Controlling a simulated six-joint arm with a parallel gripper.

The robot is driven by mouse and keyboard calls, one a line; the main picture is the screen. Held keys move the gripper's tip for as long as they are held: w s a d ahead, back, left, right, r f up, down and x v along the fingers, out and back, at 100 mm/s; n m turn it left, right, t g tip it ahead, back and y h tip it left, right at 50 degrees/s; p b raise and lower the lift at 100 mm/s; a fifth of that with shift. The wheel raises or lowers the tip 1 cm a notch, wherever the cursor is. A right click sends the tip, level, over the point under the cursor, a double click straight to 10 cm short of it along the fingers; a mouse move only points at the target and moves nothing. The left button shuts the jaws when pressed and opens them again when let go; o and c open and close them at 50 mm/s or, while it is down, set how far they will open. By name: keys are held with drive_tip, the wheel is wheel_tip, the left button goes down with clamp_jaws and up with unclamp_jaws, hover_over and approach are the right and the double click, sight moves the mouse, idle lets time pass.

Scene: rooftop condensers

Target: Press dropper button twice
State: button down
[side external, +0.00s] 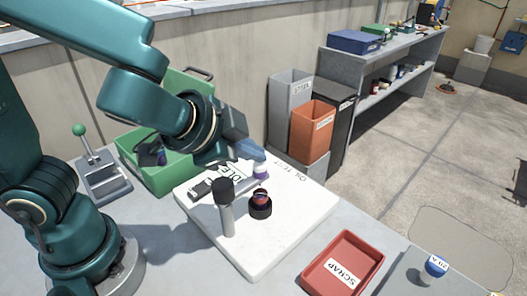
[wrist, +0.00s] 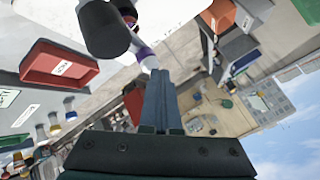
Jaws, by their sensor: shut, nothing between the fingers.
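My gripper (side external: 262,157) is shut and empty, reaching over the far part of a white board (side external: 262,252) marked "OIL TEST". Just below its fingertips is a small white piece with a purple band (side external: 260,172), perhaps part of the dropper. It also shows in the wrist view (wrist: 144,54), just past the shut fingertips (wrist: 158,72); I cannot tell whether they touch. I cannot make out a button.
A red "SCRAP" tray (side external: 311,281) lies at the board's right. A green bin (side external: 160,180) and a green-knobbed lever (side external: 82,140) are at the left. Grey and orange bins (side external: 312,128) stand behind. A blue-topped item (side external: 436,267) is at the lower right.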

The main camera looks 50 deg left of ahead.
drive_tip(key=shift+r, duration=1)
drive_tip(key=shift+r, duration=2.5)
